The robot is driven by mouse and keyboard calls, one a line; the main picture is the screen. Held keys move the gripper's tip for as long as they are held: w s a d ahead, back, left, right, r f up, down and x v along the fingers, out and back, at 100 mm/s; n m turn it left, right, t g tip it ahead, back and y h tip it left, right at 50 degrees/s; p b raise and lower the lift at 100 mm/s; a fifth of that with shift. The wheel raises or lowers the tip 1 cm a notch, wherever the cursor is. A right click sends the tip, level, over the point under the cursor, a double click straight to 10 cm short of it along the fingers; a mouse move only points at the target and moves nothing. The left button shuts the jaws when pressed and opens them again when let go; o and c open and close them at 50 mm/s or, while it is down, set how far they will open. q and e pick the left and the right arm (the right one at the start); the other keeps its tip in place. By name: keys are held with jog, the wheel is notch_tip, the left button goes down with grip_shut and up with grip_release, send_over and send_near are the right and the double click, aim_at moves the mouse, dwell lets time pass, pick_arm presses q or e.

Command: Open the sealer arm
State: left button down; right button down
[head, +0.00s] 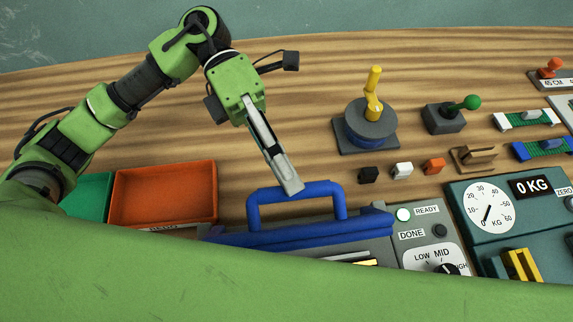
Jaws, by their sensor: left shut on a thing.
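The sealer arm (355,228) is a long blue bar with a raised blue loop handle (339,202). It lies low across the sealer at bottom centre. The sealer's grey panel (425,230) beside it has a lit READY lamp, a DONE lamp and a LOW-MID-HIGH dial. My left gripper (291,188) reaches down from above and is shut on the top bar of the handle. Its fingertips overlap the handle there. The front of the sealer is hidden behind a green surface along the bottom. My right gripper is not in view.
An orange tray (164,224) and a green tray (93,190) stand on the left. A grey turntable with a yellow lever (373,95) and a green-knobbed lever box (445,116) stand behind right. A scale (488,208) is at right. Bare wood lies around the gripper.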

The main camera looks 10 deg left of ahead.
pick_arm(q)
jog(key=shift+w+a+f, duration=0.1)
jog(key=shift+w+f, duration=0.2)
jog(key=c, duration=2)
grip_release()
jog(key=shift+c, duration=0.2)
jog(key=v, duration=1.2)
